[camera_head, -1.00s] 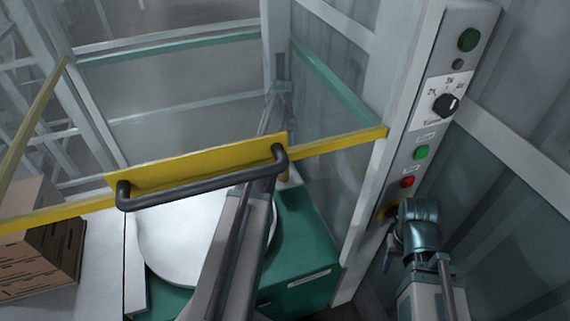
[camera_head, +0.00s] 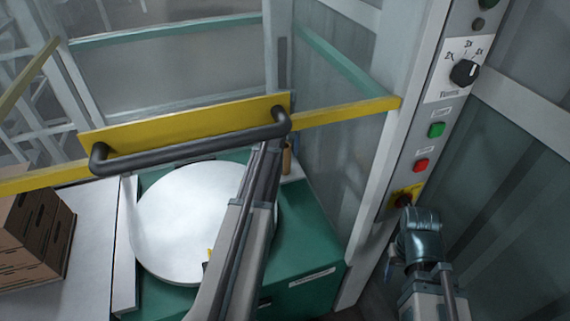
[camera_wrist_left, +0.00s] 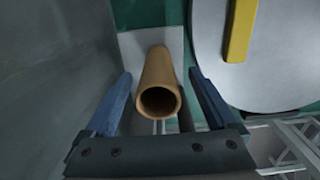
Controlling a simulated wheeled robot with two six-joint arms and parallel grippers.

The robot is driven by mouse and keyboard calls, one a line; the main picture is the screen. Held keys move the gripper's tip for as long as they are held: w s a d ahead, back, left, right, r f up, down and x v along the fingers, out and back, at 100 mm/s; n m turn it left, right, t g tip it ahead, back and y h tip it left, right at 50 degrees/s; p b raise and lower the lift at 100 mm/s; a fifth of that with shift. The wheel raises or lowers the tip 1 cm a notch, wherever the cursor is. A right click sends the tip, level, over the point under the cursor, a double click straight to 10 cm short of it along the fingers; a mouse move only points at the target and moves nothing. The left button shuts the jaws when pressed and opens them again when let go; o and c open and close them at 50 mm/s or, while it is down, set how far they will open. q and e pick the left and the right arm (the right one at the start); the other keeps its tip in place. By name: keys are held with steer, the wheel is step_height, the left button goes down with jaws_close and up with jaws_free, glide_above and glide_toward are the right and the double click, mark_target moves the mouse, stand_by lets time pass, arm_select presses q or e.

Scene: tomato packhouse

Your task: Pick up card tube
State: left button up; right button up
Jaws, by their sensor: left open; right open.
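The card tube (camera_head: 287,160) is a brown hollow cylinder. The fingers are open, one on each side, with gaps to the tube. In the head view the guard's handle hides these fingertips. My right gripper (camera_head: 391,267) is open and empty by the control post, partly hidden by its wrist.
Brown crates (camera_head: 30,235) stand left. The control panel (camera_head: 436,130) is right.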

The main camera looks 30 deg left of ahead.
mark_target(285, 161)
arm_select(q)
steer(key=f+b, duration=0.5)
steer(key=shift+w+f, duration=0.15)
steer(key=shift+w, duration=0.1)
steer(key=shift+c, duration=0.3)
steer(key=c, duration=1.2)
